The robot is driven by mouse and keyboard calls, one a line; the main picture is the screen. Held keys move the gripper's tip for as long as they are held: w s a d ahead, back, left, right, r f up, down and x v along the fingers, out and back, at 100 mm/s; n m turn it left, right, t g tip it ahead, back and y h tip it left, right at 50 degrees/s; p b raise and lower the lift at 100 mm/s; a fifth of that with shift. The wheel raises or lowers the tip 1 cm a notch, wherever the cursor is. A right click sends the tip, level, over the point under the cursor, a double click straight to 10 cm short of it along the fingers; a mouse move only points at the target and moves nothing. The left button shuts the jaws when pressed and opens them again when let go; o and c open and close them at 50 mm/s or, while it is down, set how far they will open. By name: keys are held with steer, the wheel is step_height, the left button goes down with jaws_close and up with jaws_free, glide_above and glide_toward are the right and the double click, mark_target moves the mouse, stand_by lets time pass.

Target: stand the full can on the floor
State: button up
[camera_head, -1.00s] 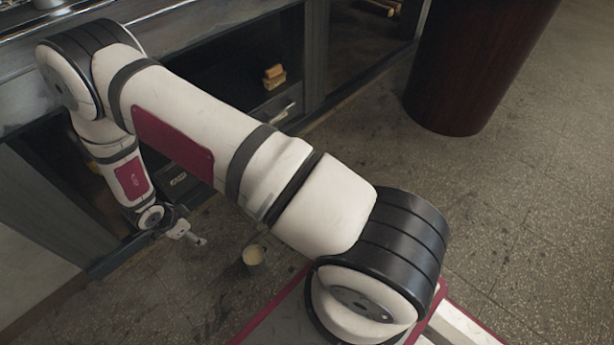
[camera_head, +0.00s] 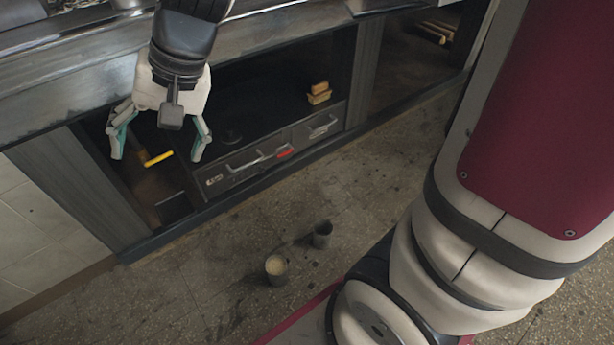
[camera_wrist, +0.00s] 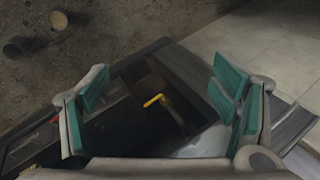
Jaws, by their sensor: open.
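A grey can (camera_head: 276,278) with pale filling near its rim stands upright on the floor in front of the grill cabinet. A second grey can (camera_head: 322,236) stands just behind it to the right; its inside looks dark.
The cabinet's left bay holds a yellow-handled thing (camera_head: 159,158), beyond my fingers. A dark drawer unit (camera_head: 260,160) has handles and a red item at its front. Tan blocks (camera_head: 319,93) lie above it. The floor around the cans is clear.

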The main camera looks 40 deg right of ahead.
steer(key=s+d+r+n+g+h, duration=0.1)
steer(key=s+d+n+h, duration=0.1)
steer(key=s+d, duration=0.5)
steer(key=s+d+r+n+g+h, duration=0.1)
steer(key=s+d+h, duration=0.2)
steer(key=s, duration=1.6)
steer(key=d, duration=0.4)
steer(key=shift+r+n, duration=0.35)
steer(key=shift+n, duration=0.05)
